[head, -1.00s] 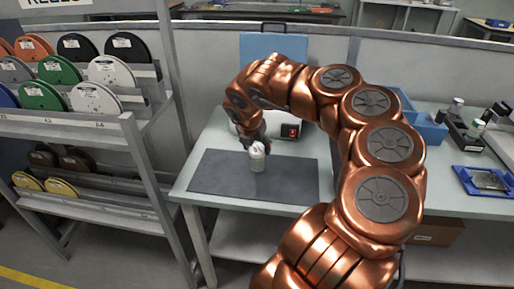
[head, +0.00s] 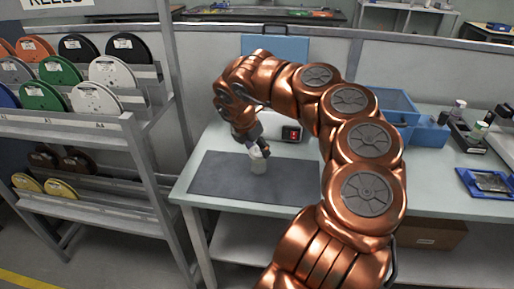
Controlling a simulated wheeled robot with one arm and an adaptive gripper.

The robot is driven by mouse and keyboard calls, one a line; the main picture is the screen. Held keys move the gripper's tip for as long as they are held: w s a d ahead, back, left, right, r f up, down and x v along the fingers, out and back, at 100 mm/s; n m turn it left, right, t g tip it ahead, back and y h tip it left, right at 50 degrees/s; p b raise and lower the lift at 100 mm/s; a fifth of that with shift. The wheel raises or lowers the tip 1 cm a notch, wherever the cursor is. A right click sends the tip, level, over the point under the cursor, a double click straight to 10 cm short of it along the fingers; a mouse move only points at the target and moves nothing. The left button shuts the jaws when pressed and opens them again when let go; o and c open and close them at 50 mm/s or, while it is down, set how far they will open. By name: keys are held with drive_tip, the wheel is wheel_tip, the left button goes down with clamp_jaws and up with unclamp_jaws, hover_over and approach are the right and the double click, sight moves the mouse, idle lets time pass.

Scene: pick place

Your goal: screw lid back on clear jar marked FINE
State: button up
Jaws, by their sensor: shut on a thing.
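The clear jar (head: 258,166) stands upright on the dark mat (head: 220,180) on the bench. A white lid (head: 257,152) is at the jar's mouth, partly covered by my gripper. My gripper (head: 261,151) comes down at a slant from the upper left and is shut on the lid. Whether the lid sits level on the jar is too small to tell. The marking on the jar cannot be read.
A device with a red display (head: 292,134) stands just behind the mat. Blue bins (head: 428,133) and a blue tray (head: 488,182) are on the bench to the right. A rack of reels (head: 95,98) stands at the left. The mat around the jar is clear.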

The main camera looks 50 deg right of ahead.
drive_tip(key=shift+w, duration=0.1)
drive_tip(key=shift+m, duration=0.6)
drive_tip(key=shift+w+m+g+b, duration=0.1)
drive_tip(key=shift+m+g+b, duration=0.45)
drive_tip(key=shift+m, duration=0.85)
drive_tip(key=shift+g, duration=0.25)
drive_tip(key=shift+w+m, duration=0.1)
drive_tip(key=shift+m, duration=0.7)
drive_tip(key=shift+d+m+g+y+b, duration=0.1)
drive_tip(key=shift+m+g+y+b, duration=0.35)
drive_tip(key=shift+m, duration=0.75)
drive_tip(key=shift+w+d+m+g+y+b, duration=0.1)
drive_tip(key=shift+m+g+y+b, duration=0.55)
drive_tip(key=shift+m, duration=1.25)
